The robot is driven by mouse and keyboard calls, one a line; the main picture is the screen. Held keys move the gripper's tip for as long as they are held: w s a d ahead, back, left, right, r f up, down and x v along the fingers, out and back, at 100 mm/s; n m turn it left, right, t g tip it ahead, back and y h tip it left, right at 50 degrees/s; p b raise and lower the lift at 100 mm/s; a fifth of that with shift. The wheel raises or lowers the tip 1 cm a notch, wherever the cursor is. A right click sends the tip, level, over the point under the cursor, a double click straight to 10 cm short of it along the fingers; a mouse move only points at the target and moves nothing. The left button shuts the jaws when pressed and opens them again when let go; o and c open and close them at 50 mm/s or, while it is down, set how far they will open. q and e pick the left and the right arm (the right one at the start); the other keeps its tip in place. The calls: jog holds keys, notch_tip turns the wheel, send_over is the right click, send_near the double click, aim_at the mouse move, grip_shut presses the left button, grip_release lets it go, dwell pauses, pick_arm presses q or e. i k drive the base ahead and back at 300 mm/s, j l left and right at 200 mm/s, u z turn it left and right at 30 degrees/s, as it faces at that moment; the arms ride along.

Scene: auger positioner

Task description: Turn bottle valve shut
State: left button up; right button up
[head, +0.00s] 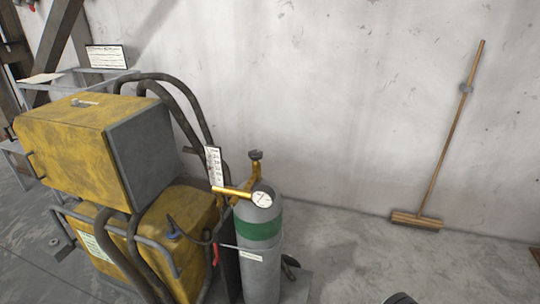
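A grey gas bottle (260,272) with a green band stands upright behind and right of a yellow machine. Its brass valve has a dark knob (256,155) on top, above the bottle's shoulder. A round white gauge (262,199) sits on a brass fitting in front of the valve. The gauge and fitting hide part of the valve's lower body. I cannot tell from the knob how far the valve is turned. Neither of my grippers shows in the head view. A dark rounded shape cut off at the bottom edge is too partial to identify.
The yellow machine (75,140) with a grey end panel fills the left, with thick dark hoses (185,110) looping close to the bottle. A white tag (214,166) hangs beside the valve. A broom (451,140) leans on the wall. Floor (350,255) right of the bottle is clear.

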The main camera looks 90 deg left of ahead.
aim_at(255, 154)
jog(key=i+j+u, duration=0.1)
jog(key=i+u, duration=0.2)
jog(key=u, duration=0.2)
jog(key=i+u, duration=0.3)
jog(key=u, duration=0.2)
jog(key=i+l+u, duration=0.2)
jog(key=u, duration=0.25)
jog(key=i+u, duration=0.15)
jog(key=u, duration=0.25)
jog(key=i+u, duration=0.15)
jog(key=u, duration=0.25)
jog(key=i+l+u, duration=0.1)
jog(key=u, duration=0.3)
jog(key=i+l+u, duration=0.15)
jog(key=u, duration=0.25)
